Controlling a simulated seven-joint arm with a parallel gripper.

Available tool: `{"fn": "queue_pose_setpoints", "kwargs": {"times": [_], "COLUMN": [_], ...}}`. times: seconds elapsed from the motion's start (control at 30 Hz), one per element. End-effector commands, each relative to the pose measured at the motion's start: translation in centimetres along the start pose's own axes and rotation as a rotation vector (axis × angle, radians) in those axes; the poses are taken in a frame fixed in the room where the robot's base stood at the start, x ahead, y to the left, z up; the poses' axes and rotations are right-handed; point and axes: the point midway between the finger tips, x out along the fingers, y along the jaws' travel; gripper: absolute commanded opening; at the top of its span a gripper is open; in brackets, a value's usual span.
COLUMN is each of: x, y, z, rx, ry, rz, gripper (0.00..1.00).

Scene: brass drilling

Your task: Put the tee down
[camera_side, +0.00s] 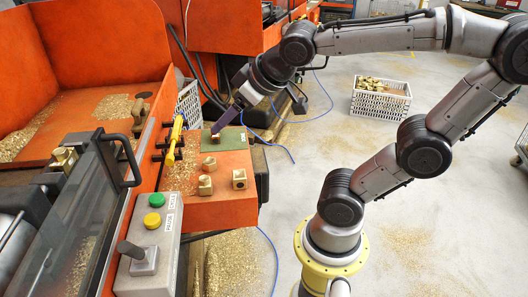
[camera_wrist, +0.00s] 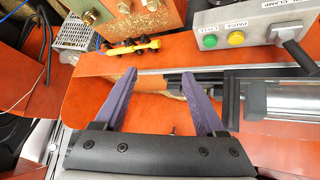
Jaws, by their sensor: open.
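My gripper (camera_side: 218,129) hangs tilted over the green pad (camera_side: 234,138) at the far end of the orange shelf in the side view. A small brass tee (camera_side: 215,139) sits on the pad, right at or just below my fingertips; I cannot tell whether they touch it. In the wrist view my gripper (camera_wrist: 159,74) has its two purple fingers wide apart, and no tee shows between them. Other brass tees stand on the shelf nearer the camera: one (camera_side: 209,164), a second (camera_side: 205,186) and a third (camera_side: 239,179).
A control box (camera_side: 152,225) with green and yellow buttons and a lever stands in front. A clear guard with a black handle is at left. A white crate (camera_side: 381,98) of brass parts stands on the floor.

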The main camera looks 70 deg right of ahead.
Motion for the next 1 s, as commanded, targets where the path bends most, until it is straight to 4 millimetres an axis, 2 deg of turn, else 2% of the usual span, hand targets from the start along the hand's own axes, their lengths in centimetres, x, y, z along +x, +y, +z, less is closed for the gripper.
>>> {"fn": "queue_pose_setpoints", "kwargs": {"times": [0.03, 0.1, 0.2, 0.27, 1.0], "x": [-0.8, -1.6, -2.3, -2.5, -2.6], "y": [-1.0, -2.2, -3.3, -3.6, -3.7], "z": [3.0, 6.1, 8.9, 9.7, 9.9], "rx": [0.002, -0.002, -0.007, -0.009, -0.008], "ry": [-0.058, -0.13, -0.195, -0.214, -0.222], "rz": [-0.04, -0.088, -0.137, -0.152, -0.156], "gripper": [0.72, 0.72, 0.72, 0.72, 0.72]}}
